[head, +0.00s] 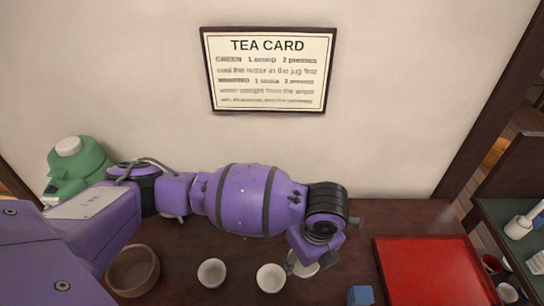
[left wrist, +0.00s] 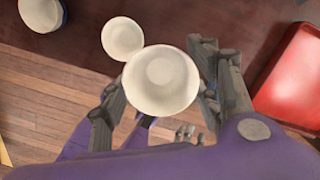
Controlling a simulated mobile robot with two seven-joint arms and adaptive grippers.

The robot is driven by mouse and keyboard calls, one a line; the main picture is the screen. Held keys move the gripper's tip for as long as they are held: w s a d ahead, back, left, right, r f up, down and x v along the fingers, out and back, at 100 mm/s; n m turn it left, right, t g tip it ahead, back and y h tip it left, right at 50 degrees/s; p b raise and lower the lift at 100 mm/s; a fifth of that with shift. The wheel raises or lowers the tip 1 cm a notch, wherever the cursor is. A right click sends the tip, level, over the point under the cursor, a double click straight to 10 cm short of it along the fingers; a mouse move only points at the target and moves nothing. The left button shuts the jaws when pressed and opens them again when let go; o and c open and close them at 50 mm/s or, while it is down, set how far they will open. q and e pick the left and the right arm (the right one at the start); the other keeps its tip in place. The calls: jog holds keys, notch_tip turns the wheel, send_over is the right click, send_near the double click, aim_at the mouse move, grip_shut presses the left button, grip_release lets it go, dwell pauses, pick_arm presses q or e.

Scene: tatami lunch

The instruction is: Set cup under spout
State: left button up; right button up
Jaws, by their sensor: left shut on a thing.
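My left gripper (head: 318,258) is shut on a white cup (head: 303,268) at the front of the dark table. In the left wrist view the held cup (left wrist: 162,80) sits between the two fingers (left wrist: 160,95), its open mouth towards the camera. A green dispenser (head: 85,165) with a white top stands at the far left, partly hidden by my left arm. Its spout cannot be made out clearly. Grey fingers, apparently my right gripper (left wrist: 190,132), show small at the bottom of the left wrist view, too small to read.
Two other cups, one (head: 271,278) beside the held cup and one (head: 212,273) further left, stand on the table (head: 405,215). A brown bowl (head: 117,283) is at left. A red tray (head: 430,270) lies at right, with a small blue block (head: 360,295) before it.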

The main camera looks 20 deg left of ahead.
pick_arm(q)
jog(key=n, duration=0.1)
jog(key=s+n, duration=0.1)
jog(key=n, duration=0.1)
jog(key=shift+r, duration=0.1)
jog(key=n, duration=0.2)
jog(key=shift+s+a+r+n+g, duration=0.2)
jog(key=shift+r+n+g, duration=0.1)
jog(key=shift+n, duration=0.1)
jog(key=n, duration=0.2)
jog(key=a+r+n, duration=0.1)
jog(key=n, duration=0.1)
jog(key=a+r+n, duration=0.1)
jog(key=n, duration=0.1)
jog(key=shift+s+a+n+g, duration=0.1)
jog(key=shift+n+g, duration=0.3)
jog(key=w+a+r+n+g+h, duration=0.1)
jog(key=w+a+r+n, duration=0.2)
jog(key=a+r+n, duration=0.6)
jog(key=shift+w+a+r+n, duration=0.2)
jog(key=shift+a+r+n, duration=0.2)
jog(key=shift+r+n, duration=1.6)
